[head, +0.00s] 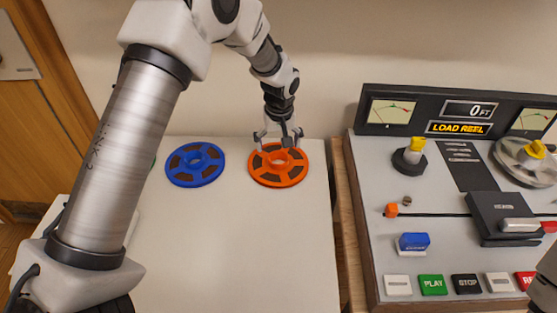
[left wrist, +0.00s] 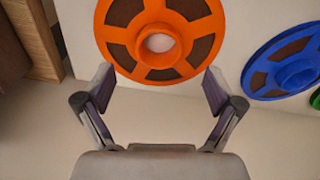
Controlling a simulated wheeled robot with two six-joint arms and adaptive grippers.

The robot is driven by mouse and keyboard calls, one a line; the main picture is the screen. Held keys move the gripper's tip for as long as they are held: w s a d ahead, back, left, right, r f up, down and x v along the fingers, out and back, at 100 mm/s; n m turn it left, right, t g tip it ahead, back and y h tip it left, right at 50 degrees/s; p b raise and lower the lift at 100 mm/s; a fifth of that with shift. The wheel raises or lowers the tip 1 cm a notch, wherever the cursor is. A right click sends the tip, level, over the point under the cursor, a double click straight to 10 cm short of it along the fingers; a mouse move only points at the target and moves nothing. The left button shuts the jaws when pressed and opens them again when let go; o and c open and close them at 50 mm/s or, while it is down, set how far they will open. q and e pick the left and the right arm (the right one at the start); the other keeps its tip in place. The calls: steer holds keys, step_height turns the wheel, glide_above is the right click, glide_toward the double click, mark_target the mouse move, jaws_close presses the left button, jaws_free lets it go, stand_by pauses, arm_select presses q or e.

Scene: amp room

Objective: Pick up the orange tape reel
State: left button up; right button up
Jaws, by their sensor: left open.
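The orange tape reel (head: 278,172) lies flat on the white table, with brown tape showing through its openings. My left gripper (head: 278,138) is at the reel's far edge in the head view. In the left wrist view the orange reel (left wrist: 160,42) fills the top middle, and the fingers of my left gripper (left wrist: 158,88) are spread apart on either side of its near rim. Nothing is held between them. Whether the fingers touch the reel I cannot tell.
A blue reel (head: 195,164) lies left of the orange one; a green reel (left wrist: 316,98) shows partly beyond it. The tape machine (head: 450,230) stands to the right, its display reading "LOAD REEL". The front of the white table (head: 240,245) is clear. A wall is behind.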

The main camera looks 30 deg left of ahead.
mark_target(278, 156)
arm_select(q)
steer(key=f, duration=0.3)
steer(key=w+f, duration=0.1)
steer(key=f, duration=0.1)
steer(key=shift+a+f, duration=0.2)
steer(key=shift+f, duration=0.05)
steer(key=shift+s, duration=0.15)
steer(key=c, duration=1.5)
steer(key=shift+c, duration=0.2)
steer(key=shift+r, duration=0.1)
step_height(278, 156, up, 4)
steer(key=shift+f, duration=0.15)
steer(key=s+d, duration=0.3)
steer(key=s, duration=0.1)
steer(key=s+d, duration=0.3)
steer(key=s, duration=0.1)
steer(key=s+d+r, duration=0.1)
steer(key=s+d, duration=0.3)
steer(key=shift+s+r, duration=0.1)
steer(key=shift+s, duration=0.15)
